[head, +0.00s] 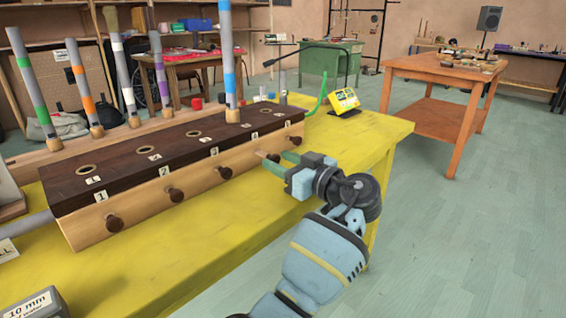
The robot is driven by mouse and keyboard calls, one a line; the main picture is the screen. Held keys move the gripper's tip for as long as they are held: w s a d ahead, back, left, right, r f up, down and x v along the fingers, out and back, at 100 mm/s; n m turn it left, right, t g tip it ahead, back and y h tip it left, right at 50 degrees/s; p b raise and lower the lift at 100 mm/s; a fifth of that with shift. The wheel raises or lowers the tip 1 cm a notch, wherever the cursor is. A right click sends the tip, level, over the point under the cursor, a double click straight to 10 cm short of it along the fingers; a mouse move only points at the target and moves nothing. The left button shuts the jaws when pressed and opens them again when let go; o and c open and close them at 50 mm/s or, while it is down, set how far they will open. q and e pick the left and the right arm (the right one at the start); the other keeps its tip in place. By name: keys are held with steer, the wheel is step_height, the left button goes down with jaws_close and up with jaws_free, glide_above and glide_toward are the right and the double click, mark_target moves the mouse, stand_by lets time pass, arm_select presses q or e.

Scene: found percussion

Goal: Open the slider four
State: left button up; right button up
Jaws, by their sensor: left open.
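A long wooden box (150,202) with a dark top stands on the yellow table. Its front has a row of round brown knobs and number labels. The slider four knob (273,158) is on the right part of the front, below the label 4 (255,135). A short pale stem shows behind it. My left gripper (275,160) is open, with its green fingertips at this knob, one on each side in the picture. I cannot tell whether they touch it. My right gripper is not in view.
The slider five knob (297,140) is close beyond the gripper. A blue-banded tube (228,60) stands upright on the box; several banded tubes stand behind it. A yellow device (344,101) is at the table's far end. The yellow tabletop (205,235) before the box is mostly clear.

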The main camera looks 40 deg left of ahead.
arm_select(q)
steer(key=shift+d, duration=0.1)
steer(key=d, duration=0.7)
steer(key=shift+s+d, duration=0.3)
steer(key=shift+d, duration=0.05)
